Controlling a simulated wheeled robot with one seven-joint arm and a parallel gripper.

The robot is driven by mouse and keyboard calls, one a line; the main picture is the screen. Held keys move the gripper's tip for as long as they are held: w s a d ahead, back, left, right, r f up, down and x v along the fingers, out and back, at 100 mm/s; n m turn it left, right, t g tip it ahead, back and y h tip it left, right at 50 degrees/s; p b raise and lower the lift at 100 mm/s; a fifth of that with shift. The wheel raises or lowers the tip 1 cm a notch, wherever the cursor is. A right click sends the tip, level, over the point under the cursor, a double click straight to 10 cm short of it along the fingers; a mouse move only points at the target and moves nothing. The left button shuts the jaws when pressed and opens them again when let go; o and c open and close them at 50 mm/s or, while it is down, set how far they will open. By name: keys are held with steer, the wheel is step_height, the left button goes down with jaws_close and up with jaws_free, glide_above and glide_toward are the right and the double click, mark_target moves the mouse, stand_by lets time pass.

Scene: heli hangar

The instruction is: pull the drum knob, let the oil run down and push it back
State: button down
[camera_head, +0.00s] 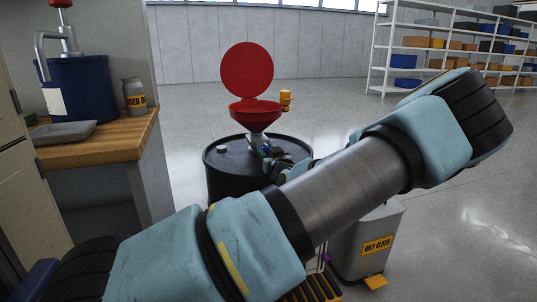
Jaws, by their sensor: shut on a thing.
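A black drum (225,165) stands on the floor in the middle of the view. A red funnel (257,114) sits on top of it on a grey neck, and its round red lid (247,71) stands open upright. My gripper (268,151) is at the right side of the funnel's neck, just above the drum top. It is small in view and partly covered by my own wrist. It is shut on the drum knob, which is mostly hidden between the fingers. I cannot see any oil inside the funnel.
A yellow part (286,98) is at the funnel's right rim. A wooden bench (100,143) at left holds a blue pump canister (85,88), a grey tray (63,132) and a labelled jar (134,97). A grey oily-cloth bin (366,240) stands at lower right.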

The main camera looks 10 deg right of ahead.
steer(key=shift+w, duration=0.15)
steer(key=c, duration=0.5)
jaws_free()
steer(key=s, duration=0.3)
steer(key=s+d, duration=0.1)
steer(key=s, duration=0.6)
steer(key=shift+s+d, duration=0.15)
steer(key=shift+s, duration=0.15)
